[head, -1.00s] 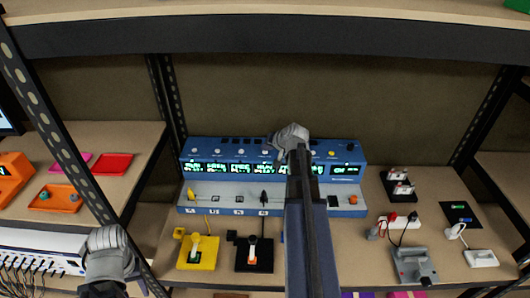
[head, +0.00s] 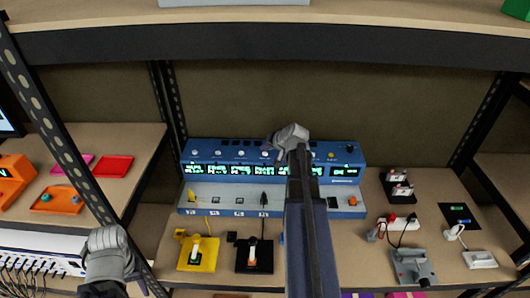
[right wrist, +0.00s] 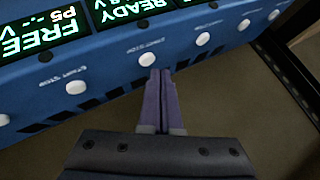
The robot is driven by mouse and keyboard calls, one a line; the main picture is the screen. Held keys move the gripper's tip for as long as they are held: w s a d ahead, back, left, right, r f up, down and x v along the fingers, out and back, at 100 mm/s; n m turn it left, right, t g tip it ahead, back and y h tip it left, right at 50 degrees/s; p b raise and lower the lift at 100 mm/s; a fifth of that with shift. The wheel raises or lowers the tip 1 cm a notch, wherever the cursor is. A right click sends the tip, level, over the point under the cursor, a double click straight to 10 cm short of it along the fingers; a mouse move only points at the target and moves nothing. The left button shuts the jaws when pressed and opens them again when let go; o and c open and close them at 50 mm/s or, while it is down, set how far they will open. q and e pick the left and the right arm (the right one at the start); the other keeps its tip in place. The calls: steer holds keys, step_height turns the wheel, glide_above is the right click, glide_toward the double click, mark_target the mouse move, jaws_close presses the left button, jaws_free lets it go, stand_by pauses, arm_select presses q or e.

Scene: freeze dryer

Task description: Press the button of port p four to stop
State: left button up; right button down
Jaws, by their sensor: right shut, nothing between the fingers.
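The blue freeze dryer console (head: 228,156) has a row of green-lit displays and a row of white round buttons. In the right wrist view the picture is upside down; one display (right wrist: 35,32) reads FREE and P5. The neighbouring display (right wrist: 128,8) reads READY, its port label cut off. My right gripper (right wrist: 158,74) is shut and empty, its tips right at the white START STOP button (right wrist: 147,60) by the READY display. I cannot tell whether they touch. In the head view my right arm (head: 300,190) hides part of the console.
Yellow (head: 187,262) and black stands are in front of the console. A grey device (head: 412,266) and cables lie to the right. A shelf (head: 250,40) is above. A dark post (head: 60,130) stands at left.

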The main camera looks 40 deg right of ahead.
step_height(320, 180, up, 6)
steer(key=p, duration=0.6)
stand_by(0.4)
stand_by(0.5)
